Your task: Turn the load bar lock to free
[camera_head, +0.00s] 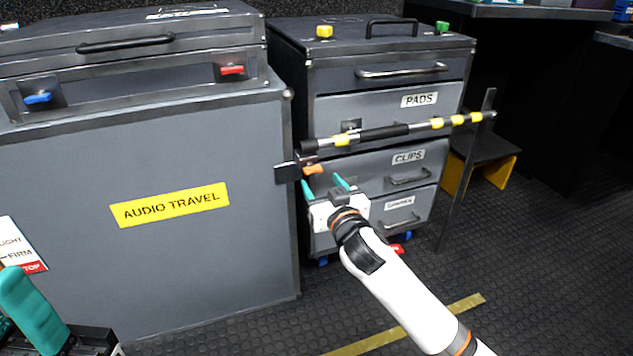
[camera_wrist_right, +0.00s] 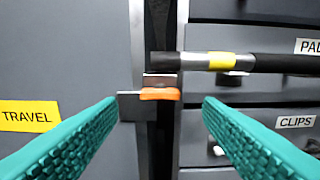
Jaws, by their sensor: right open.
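The load bar (camera_head: 380,133) is a black and silver bar with yellow bands, running across the front of the drawer cabinet; it also shows in the right wrist view (camera_wrist_right: 285,63). Its lock is a small orange lever (camera_head: 313,169) at the bar's left end, by a dark bracket; it shows in the right wrist view (camera_wrist_right: 160,94), lying level. My right gripper (camera_head: 324,183) is open, its teal fingers pointing at the lever. In the right wrist view the lever lies between and beyond the fingertips (camera_wrist_right: 158,100), with no contact visible. A teal part of my left gripper shows at lower left; its fingertips are unclear.
A grey case labelled AUDIO TRAVEL (camera_head: 170,205) stands left of the drawer cabinet (camera_head: 375,105). An upright dark post (camera_head: 466,170) meets the bar's right end. A black step with yellow sides (camera_head: 490,155) is at right. Dark floor lies open in front.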

